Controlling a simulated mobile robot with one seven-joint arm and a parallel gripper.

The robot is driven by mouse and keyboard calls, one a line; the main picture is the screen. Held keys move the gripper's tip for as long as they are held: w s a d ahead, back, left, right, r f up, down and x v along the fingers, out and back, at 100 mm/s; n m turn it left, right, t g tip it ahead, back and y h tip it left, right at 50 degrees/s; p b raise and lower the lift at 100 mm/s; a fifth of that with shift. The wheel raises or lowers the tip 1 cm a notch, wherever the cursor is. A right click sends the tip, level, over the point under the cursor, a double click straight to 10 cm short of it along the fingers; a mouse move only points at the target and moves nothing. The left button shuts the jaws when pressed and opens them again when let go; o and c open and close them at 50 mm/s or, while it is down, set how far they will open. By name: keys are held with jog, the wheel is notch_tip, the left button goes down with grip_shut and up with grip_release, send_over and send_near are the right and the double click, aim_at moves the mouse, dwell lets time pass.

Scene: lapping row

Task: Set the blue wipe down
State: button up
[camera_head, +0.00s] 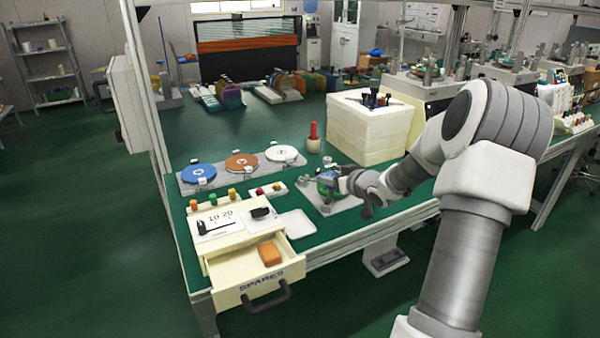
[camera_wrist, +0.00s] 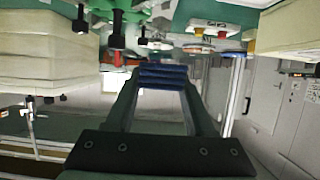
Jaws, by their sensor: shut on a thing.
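The blue wipe (camera_wrist: 162,76) shows in the wrist view as a folded, layered dark blue pad. My gripper (camera_wrist: 161,84) is shut on it, with one finger at each side and the wipe across the fingertips. In the head view my arm reaches in from the right, and its end is over the bench (camera_head: 232,187) close to the green and grey fixture (camera_head: 325,188). The wipe is too small and too covered there to make out for certain. I cannot tell its height above the bench.
A cream drawer (camera_head: 235,267) stands open at the bench front with an orange block (camera_head: 269,254) inside. A pale flat plate (camera_head: 295,224) lies beside the fixture. A big white block (camera_head: 360,135), a red-topped holder (camera_head: 314,144) and round discs (camera_head: 241,163) stand behind.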

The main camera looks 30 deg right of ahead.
jog(key=shift+d+r, duration=0.15)
jog(key=shift+d, duration=0.05)
jog(key=s+a+r+n+y, duration=0.1)
jog(key=s+a, duration=0.2)
jog(key=a, duration=0.6)
jog(key=s+a+n+y, duration=0.1)
jog(key=s+a, duration=0.2)
jog(key=a, duration=0.7)
jog(key=s+a+r+n+y, duration=0.1)
jog(key=s+a+y, duration=0.15)
jog(key=a, duration=0.65)
notch_tip(320, 180, up, 14)
jog(key=p, duration=1.4)
jog(key=shift+s+r+g+h+p, duration=0.2)
jog(key=shift+g+h+p, duration=0.2)
jog(key=shift+h, duration=0.05)
jog(key=shift+a, duration=0.1)
